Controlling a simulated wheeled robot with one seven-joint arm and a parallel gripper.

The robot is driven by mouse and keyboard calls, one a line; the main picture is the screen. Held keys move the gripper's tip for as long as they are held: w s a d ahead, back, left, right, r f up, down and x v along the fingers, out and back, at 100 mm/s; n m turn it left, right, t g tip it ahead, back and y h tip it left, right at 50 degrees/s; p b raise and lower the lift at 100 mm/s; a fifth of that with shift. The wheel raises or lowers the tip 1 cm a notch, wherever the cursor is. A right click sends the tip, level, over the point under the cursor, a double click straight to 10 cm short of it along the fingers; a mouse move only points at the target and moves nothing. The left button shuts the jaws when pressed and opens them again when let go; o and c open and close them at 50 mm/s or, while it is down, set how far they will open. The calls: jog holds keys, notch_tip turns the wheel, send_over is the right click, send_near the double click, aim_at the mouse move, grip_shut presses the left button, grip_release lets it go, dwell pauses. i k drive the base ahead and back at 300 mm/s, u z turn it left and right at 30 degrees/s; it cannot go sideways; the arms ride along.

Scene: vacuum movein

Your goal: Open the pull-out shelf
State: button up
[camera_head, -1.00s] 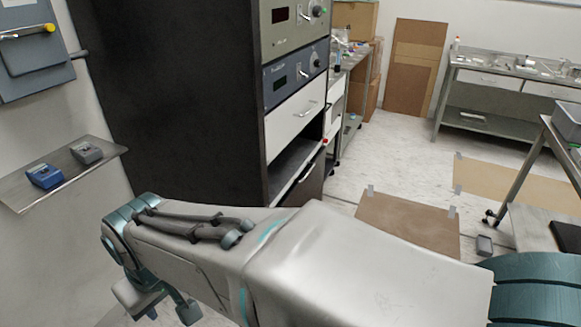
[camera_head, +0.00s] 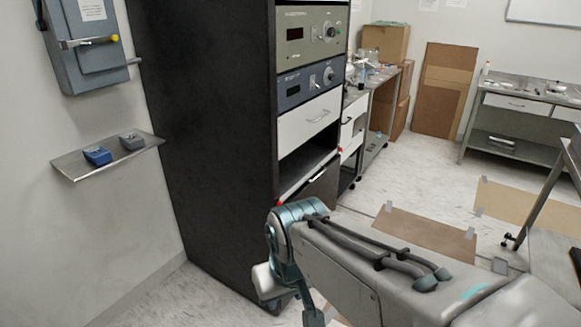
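A tall black rack cabinet (camera_head: 205,120) stands in the middle left of the head view, its front facing right. Below two instrument panels is a white drawer front (camera_head: 308,121) with a metal handle, flush with the rack. Under it is an open bay with a grey shelf surface (camera_head: 304,168), which does not visibly stick out of the rack. A darker front panel (camera_head: 323,190) sits below, partly hidden by my arm. My arm reaches in from the lower right, its bent joint in front of the rack's lower part. My gripper is not in view.
A wall shelf (camera_head: 70,172) with a blue and a grey device, and a grey wall box (camera_head: 80,45), are at left. Benches (camera_head: 510,125) and cardboard (camera_head: 442,90) stand behind. Taped brown sheets (camera_head: 425,233) lie on the floor. A table edge is at far right.

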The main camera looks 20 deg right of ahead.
aim_at(295, 168)
jog(key=z, duration=0.35)
jog(key=i, duration=0.9)
jog(key=z, duration=0.5)
jog(key=k, duration=0.55)
jog(key=u, duration=0.35)
jog(key=i, duration=1.35)
jog(key=z, duration=0.8)
